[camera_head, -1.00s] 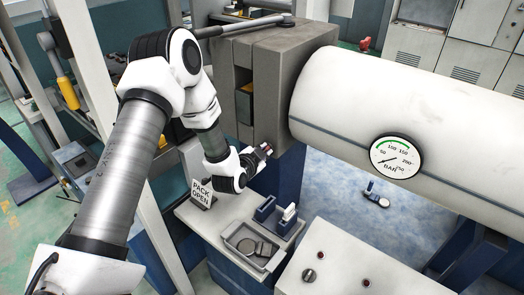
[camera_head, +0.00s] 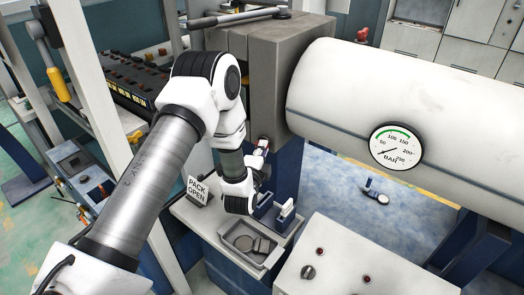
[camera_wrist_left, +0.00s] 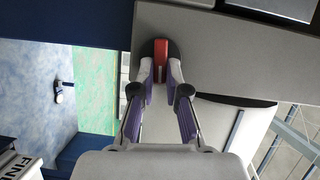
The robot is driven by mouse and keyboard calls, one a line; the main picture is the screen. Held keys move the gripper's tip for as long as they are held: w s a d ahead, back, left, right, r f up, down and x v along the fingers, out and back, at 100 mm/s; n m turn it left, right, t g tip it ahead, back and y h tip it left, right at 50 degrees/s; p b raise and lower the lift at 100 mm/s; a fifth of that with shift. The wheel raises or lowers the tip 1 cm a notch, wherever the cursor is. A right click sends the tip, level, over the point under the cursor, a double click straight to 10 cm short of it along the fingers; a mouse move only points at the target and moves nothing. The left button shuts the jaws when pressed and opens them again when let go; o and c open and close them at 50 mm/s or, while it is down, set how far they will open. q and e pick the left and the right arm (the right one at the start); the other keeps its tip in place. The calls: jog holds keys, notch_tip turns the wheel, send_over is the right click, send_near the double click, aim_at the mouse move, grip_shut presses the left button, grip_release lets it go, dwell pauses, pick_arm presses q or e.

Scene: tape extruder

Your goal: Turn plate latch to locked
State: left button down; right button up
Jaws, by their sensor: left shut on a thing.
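My left gripper (camera_head: 261,149) is at the lower part of the grey steel block (camera_head: 278,100) on the end of the white barrel. It points up and away, and its body hides part of the contact. In the left wrist view, the two fingertips (camera_wrist_left: 160,68) are shut on a small red latch handle (camera_wrist_left: 161,50), one finger on each side. The handle stands against a dark rounded base on a pale grey surface. My right gripper is not in view.
Below the gripper is a bench with a grey tray (camera_head: 232,256) and a blue holder (camera_head: 265,206). A "PACK OPEN" sign (camera_head: 197,190) stands at the left. The white barrel (camera_head: 400,110) with a pressure gauge (camera_head: 396,146) and a control box (camera_head: 335,262) bound the right.

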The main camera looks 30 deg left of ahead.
pick_arm(q)
jog(key=shift+w+r+m+t, duration=0.2)
jog(key=shift+r+m+t, duration=0.1)
jog(key=shift+m, duration=0.2)
jog(key=c, duration=0.7)
grip_release()
jog(key=shift+s, duration=0.1)
jog(key=v, duration=1.1)
jog(key=shift+s+f, duration=0.15)
jog(key=shift+f, duration=0.15)
